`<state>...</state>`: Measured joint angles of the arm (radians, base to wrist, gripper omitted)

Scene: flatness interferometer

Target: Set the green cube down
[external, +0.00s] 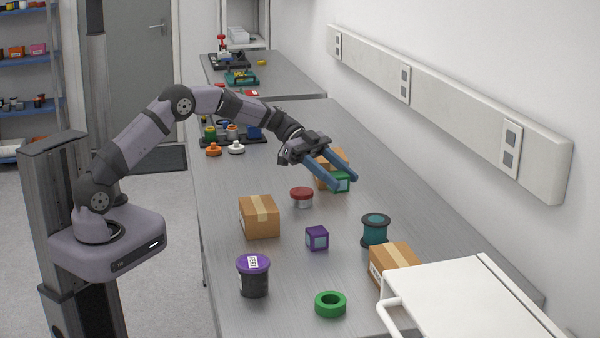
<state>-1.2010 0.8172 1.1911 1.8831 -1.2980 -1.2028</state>
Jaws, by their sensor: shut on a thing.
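The green cube (340,184) is between the two long blue fingers of my gripper (342,182). The gripper is shut on it near the fingertips, and the fingers hide part of the cube. The gripper slants down to the right over the middle of the grey workbench (290,280). I cannot tell whether the cube's underside touches the bench or is a little above it. A cardboard box (331,160) is just behind the cube and partly hidden by the gripper.
A red-lidded tin (301,197), a cardboard box (259,217), a purple cube (316,238) and a teal spool (375,229) stand nearby. Closer are a purple-lidded jar (253,275), a green ring (330,304), another box (394,262) and a white cart (470,300). The wall is right.

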